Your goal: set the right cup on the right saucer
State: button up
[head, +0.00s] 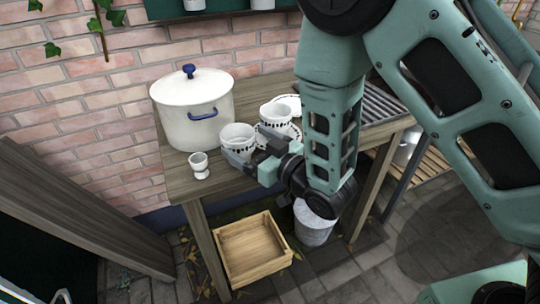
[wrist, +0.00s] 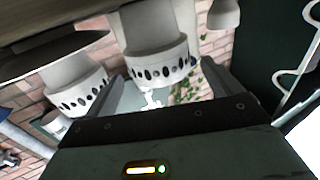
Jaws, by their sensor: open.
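Two white cups with black-dotted bands stand on the wooden table (head: 182,180): a left cup (head: 237,131) and a right cup (head: 274,110). My gripper (head: 236,161) is open at the front of the left cup. The wrist view is roughly upside down; there the left cup (wrist: 160,68) appears between my two fingers (wrist: 165,90), contact unclear. The right cup (wrist: 75,95) is outside them, against a saucer (wrist: 45,58). My arm hides part of the table.
A large white lidded pot (head: 193,115) stands behind the left cup. A small white egg cup (head: 199,166) is near the front edge. A ribbed drainer (head: 378,105) lies right. A wooden crate (head: 252,250) and a grey bucket (head: 313,226) are on the ground below.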

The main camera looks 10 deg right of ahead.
jog(key=p+v, duration=0.4)
jog(key=v, duration=0.3)
jog(key=shift+s, duration=0.25)
jog(key=shift+d, duration=0.15)
